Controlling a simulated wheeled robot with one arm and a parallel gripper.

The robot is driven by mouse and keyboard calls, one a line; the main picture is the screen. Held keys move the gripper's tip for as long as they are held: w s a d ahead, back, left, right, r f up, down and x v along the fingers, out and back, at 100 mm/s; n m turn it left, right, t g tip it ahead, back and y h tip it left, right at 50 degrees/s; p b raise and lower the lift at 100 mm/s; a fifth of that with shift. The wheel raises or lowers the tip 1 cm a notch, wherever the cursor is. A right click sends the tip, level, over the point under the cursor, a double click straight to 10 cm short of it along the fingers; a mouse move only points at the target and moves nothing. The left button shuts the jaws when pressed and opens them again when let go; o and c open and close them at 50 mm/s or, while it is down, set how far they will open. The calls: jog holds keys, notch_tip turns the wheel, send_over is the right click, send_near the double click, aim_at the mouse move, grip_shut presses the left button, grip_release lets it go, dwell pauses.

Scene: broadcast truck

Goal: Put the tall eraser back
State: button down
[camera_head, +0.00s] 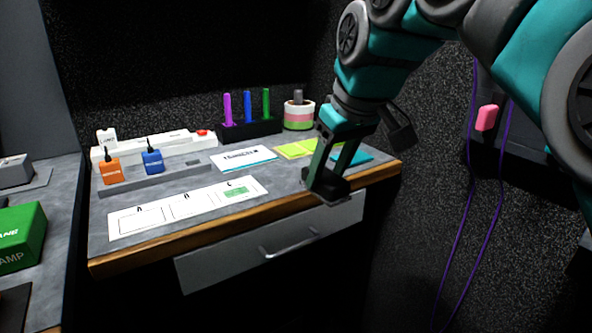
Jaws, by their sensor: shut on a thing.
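My gripper (328,176) points down over the right front part of the grey desk, near its wooden edge. Its fingers are shut on a dark, blocky thing (328,190), partly hidden by the fingers. I cannot tell for certain whether this is the tall eraser, or whether it touches the desk. A white strip (187,207) with boxes marked A, B and C lies at the front left of the desk. Box C holds a green patch (236,192); A and B look empty.
Purple, blue and green markers (248,107) stand in a black holder at the back. Tape rolls (298,114), a white power strip (160,148), orange and blue tagged plugs (152,161), and flat cards (243,158) are on the desk. Purple cables (471,200) hang at right by a pink block (486,117).

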jog(key=w+a, duration=0.1)
jog(key=w, duration=0.3)
jog(key=w+a+f+p, duration=0.1)
jog(key=w+a, duration=0.1)
jog(key=w, duration=0.3)
jog(key=w+a, duration=0.2)
jog(key=w, duration=0.2)
jog(key=shift+w+a+f+p, duration=0.1)
jog(key=shift+w+f+p, duration=0.05)
jog(key=shift+w+p, duration=0.2)
jog(key=shift+w+a+f, duration=0.15)
jog(key=shift+w, duration=0.3)
jog(key=shift+f, duration=1.7)
jog(key=shift+f, duration=0.15)
jog(key=shift+c, duration=1.5)
grip_release()
jog(key=v, duration=1.2)
